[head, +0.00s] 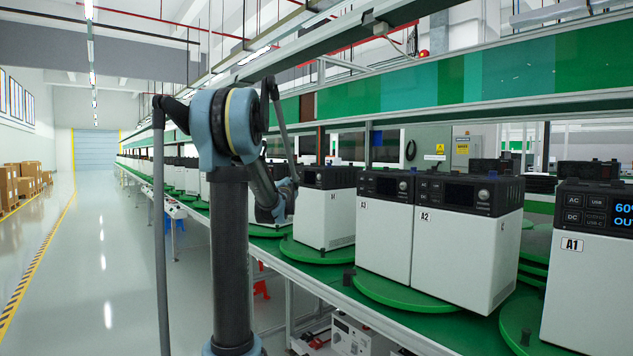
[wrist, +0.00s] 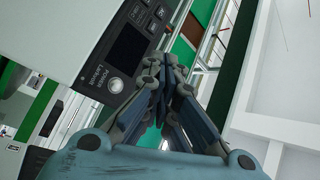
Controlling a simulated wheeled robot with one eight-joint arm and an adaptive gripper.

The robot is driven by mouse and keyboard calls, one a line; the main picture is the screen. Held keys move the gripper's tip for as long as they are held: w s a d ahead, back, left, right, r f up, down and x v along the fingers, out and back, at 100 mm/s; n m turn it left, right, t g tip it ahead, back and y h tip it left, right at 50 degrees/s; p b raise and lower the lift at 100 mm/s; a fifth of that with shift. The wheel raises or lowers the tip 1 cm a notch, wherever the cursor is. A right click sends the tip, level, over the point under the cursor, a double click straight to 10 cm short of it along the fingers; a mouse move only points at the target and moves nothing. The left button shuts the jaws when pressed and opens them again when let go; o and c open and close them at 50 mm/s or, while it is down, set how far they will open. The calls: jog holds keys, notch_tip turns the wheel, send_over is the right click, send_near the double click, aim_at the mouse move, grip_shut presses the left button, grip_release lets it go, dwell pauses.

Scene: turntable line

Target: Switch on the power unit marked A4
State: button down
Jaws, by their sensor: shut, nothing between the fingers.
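No label that I can read as A4 shows in either view. In the head view, a white power unit with a black top (head: 325,215) stands left of the unit marked A3 (head: 385,235); its small label is too small to read. My gripper (head: 281,203) is close to that unit's left side, partly hidden by my arm. In the wrist view, my gripper (wrist: 168,68) is shut and empty, with its fingertips beside a unit's black front panel (wrist: 127,48). That panel has a dark screen, small buttons and a round silver button (wrist: 115,85). Contact cannot be told.
Units marked A2 (head: 460,245) and A1 (head: 595,260) stand farther right; A1's screen is lit and A2's is dark. The units sit on green turntables (head: 385,292) along the line. A green overhead beam runs above. The floor aisle (head: 100,240) at left is clear.

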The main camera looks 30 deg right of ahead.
aim_at(319, 177)
jog(key=shift+d, duration=0.1)
jog(key=d, duration=0.8)
jog(key=shift+w+d, duration=0.25)
jog(key=shift+w, duration=0.1)
jog(key=shift+d, duration=0.15)
dwell(1.3)
jog(key=shift+s+d, duration=0.1)
jog(key=shift+d, duration=0.25)
jog(key=shift+d+r, duration=0.1)
jog(key=shift+d, duration=0.2)
dwell(0.6)
jog(key=shift+a, duration=0.15)
dwell(0.3)
jog(key=shift+a, duration=0.6)
jog(key=shift+a, duration=0.15)
